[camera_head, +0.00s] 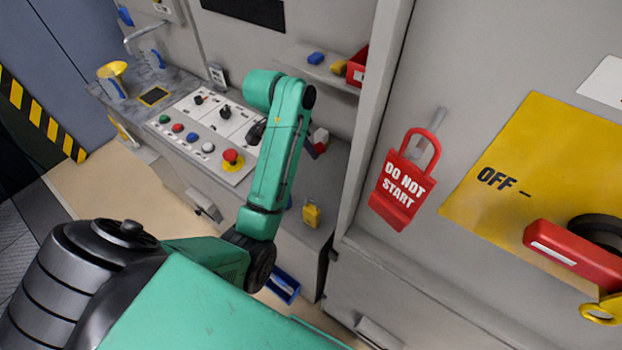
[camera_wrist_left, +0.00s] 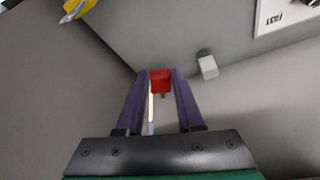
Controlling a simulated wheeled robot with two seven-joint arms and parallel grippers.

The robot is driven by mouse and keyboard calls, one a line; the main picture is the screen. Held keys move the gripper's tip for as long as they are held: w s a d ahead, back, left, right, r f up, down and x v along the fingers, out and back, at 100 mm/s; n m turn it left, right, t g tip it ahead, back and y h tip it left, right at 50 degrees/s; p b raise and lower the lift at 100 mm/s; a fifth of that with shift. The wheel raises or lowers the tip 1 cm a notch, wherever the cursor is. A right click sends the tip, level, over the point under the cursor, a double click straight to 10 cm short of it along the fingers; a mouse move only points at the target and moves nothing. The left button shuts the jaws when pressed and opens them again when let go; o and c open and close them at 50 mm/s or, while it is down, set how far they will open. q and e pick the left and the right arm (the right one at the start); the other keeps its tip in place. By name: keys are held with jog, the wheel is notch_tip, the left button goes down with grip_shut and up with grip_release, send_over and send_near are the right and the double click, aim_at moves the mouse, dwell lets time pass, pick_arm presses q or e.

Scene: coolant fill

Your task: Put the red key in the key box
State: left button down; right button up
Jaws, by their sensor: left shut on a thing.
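The red key (camera_wrist_left: 160,80) is between the fingertips of my left gripper (camera_wrist_left: 161,90) in the left wrist view. The gripper is shut on it, and a thin pale shank shows below the red head. In the head view my left forearm hides most of the hand. A small red piece (camera_head: 320,148) shows just right of that forearm, and I cannot tell if it is the key. A red box (camera_head: 356,66), perhaps the key box, stands at the right end of the wall shelf, partly cut off by the cabinet edge. My right gripper is not in view.
A blue piece (camera_head: 316,58) and a yellow piece (camera_head: 338,67) lie on the shelf left of the red box. A control panel (camera_head: 205,125) is left of my arm.

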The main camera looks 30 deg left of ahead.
pick_arm(q)
jog(key=p, duration=0.2)
send_over(313, 184)
jog(key=s, duration=0.2)
notch_tip(313, 184, down, 6)
jog(key=f, duration=0.7)
jog(key=shift+w+a+f+p, duration=0.35)
jog(key=shift+a+f, duration=0.05)
jog(key=shift+f, duration=0.1)
jog(key=c, duration=0.5)
grip_release()
jog(key=shift+f, duration=0.1)
jog(key=shift+c, duration=0.2)
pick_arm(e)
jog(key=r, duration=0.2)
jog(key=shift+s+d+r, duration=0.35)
